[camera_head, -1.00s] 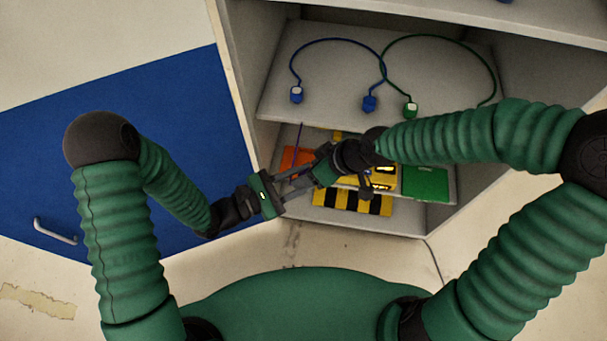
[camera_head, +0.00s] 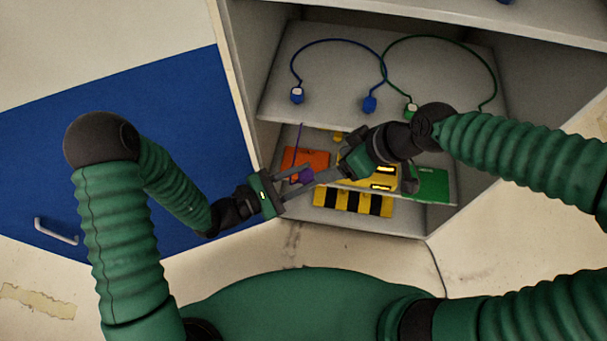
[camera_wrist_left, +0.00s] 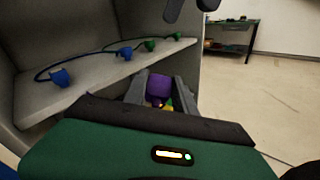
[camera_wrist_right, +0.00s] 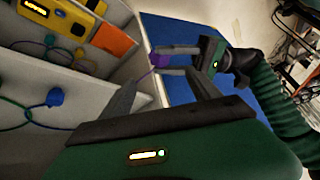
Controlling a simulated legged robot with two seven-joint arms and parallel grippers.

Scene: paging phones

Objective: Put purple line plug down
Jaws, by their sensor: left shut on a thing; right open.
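The purple plug (camera_head: 305,175) is a small block at the tip of my left gripper (camera_head: 295,182), which is shut on it in front of the lower shelf. In the left wrist view the purple plug (camera_wrist_left: 159,88) sits between the two fingers. Its thin purple line (camera_head: 298,140) runs up toward the shelf above. My right gripper (camera_head: 330,175) is open and empty, just right of the plug. In the right wrist view, the plug (camera_wrist_right: 158,60) is beyond the open fingers, held by the left gripper (camera_wrist_right: 172,60).
Blue plugs (camera_head: 369,104) and a green plug (camera_head: 411,108) with looped lines lie on the upper shelf. Orange (camera_head: 303,158), yellow (camera_head: 362,184) and green (camera_head: 428,184) phones sit on the lower shelf. A black-and-yellow striped panel (camera_head: 352,201) is below. Cabinet walls stand close on both sides.

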